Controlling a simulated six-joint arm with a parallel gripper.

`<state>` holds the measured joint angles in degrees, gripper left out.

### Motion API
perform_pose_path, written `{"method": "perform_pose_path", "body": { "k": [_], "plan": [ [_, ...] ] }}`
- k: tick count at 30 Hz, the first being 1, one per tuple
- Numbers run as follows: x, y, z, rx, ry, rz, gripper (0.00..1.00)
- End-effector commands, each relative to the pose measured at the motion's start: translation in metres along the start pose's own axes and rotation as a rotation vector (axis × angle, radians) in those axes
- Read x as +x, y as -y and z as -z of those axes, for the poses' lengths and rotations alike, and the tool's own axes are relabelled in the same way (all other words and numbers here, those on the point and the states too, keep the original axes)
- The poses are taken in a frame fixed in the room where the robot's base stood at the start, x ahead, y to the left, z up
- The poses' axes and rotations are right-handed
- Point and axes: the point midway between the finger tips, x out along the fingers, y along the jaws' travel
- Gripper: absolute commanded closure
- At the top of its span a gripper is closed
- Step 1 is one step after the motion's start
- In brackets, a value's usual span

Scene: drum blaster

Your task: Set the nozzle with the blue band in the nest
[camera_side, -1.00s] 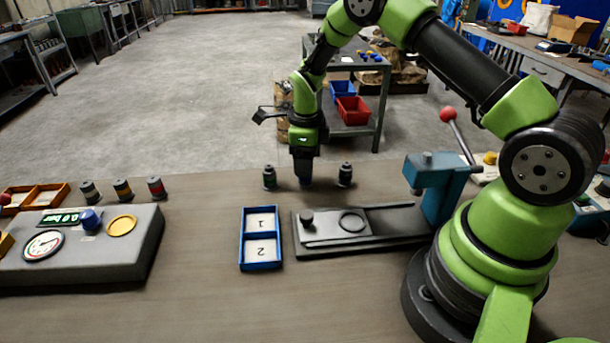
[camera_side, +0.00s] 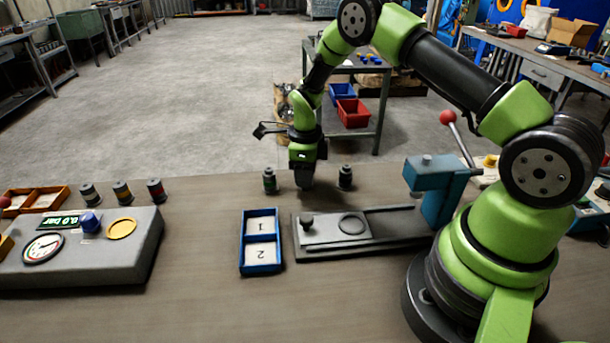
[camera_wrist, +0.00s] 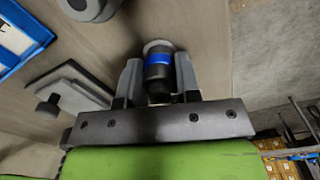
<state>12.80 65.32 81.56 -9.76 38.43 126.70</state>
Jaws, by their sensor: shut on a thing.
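The nozzle with the blue band (camera_wrist: 158,58) is dark with a pale round end, and sits between my gripper's fingers in the wrist view. My gripper (camera_side: 304,184) is shut on it, low over the table behind the slide fixture. In the side view the fingers hide most of this nozzle, and I cannot tell whether it touches the table. The nest (camera_side: 352,224) appears as an empty dark ring on the fixture's light plate (camera_side: 322,232), right of a black knob (camera_side: 307,222).
A green-banded nozzle (camera_side: 270,180) and a dark nozzle (camera_side: 346,177) stand close on either side of my gripper. A blue two-compartment tray (camera_side: 243,262) lies left of the fixture. A teal press (camera_side: 438,185) with a red-knobbed lever rises at its right. A gauge console (camera_side: 120,258) is far left.

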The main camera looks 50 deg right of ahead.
Motion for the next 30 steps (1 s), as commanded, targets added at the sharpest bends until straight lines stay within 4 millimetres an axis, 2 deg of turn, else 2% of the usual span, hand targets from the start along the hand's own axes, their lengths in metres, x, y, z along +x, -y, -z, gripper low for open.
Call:
{"method": "perform_pose_path", "body": {
  "k": [4,9,15,20,23,30],
  "plan": [
    [-0.019,0.001,-0.001,0.000,0.003,0.003,0.99],
    [-0.056,0.001,-0.001,0.000,0.005,0.005,0.99],
    [-0.088,0.000,0.000,-0.003,0.002,0.004,0.99],
    [-0.094,-0.013,0.008,-0.060,-0.003,-0.001,0.99],
    [-0.089,-0.030,0.020,-0.135,-0.006,-0.004,0.99],
    [-0.079,-0.081,0.061,-0.348,-0.003,-0.004,0.99]
  ]
}}
